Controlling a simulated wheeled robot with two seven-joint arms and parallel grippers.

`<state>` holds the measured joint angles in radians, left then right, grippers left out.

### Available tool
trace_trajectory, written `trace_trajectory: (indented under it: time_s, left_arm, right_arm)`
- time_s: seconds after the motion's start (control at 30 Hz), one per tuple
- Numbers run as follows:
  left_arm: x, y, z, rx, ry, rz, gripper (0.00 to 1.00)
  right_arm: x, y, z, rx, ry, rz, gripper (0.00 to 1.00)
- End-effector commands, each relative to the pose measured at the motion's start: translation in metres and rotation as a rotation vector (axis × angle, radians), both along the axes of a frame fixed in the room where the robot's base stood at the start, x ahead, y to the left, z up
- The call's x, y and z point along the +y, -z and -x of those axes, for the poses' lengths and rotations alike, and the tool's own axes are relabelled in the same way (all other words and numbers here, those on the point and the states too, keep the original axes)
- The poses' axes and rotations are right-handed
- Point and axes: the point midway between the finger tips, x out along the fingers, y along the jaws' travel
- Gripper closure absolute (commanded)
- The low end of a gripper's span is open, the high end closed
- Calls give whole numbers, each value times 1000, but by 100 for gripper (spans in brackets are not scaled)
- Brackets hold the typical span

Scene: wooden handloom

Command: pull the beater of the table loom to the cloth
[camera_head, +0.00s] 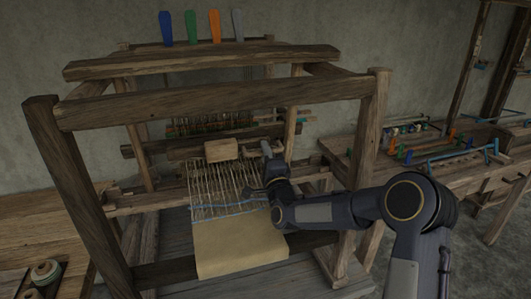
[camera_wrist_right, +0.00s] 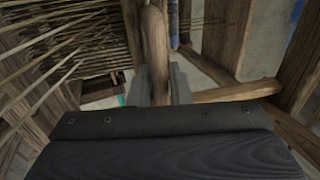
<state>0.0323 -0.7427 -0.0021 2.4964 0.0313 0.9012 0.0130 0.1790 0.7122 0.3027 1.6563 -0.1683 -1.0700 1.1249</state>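The table loom (camera_head: 210,95) is a large wooden frame. Light warp threads (camera_head: 215,188) run forward to a tan cloth (camera_head: 240,250), with a blue line across near the cloth's edge. A wooden crossbar with a pale block (camera_head: 221,149) lies behind the threads and looks like the beater, well back from the cloth. My right gripper (camera_head: 268,158) is at the right side of the threads. In the right wrist view, its two fingers (camera_wrist_right: 160,85) stand close on either side of a rounded wooden piece (camera_wrist_right: 154,45), apparently gripping it. My left gripper is out of view.
The loom's front right post (camera_head: 368,130) stands beside my right arm, and the top beam (camera_head: 210,102) crosses above. Coloured tools (camera_head: 190,27) stand on the rear top beam. A side table (camera_head: 440,150) at right holds small items. Spools (camera_head: 45,272) sit at lower left.

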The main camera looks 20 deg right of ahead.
Motion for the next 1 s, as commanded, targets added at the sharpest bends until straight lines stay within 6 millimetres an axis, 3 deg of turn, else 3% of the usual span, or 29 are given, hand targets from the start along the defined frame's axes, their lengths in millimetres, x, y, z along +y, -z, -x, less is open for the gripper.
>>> trace_trajectory:
  time_s: [0.13,0.47,0.67,1.0]
  left_arm:
    - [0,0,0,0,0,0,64]
    - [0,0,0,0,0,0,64]
    - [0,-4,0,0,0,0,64]
    - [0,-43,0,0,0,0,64]
  right_arm:
    - [0,0,0,0,0,0,100]
    - [-1,-2,5,15,0,1,100]
    - [-3,-10,41,139,2,6,100]
    - [-5,-35,110,399,2,16,100]
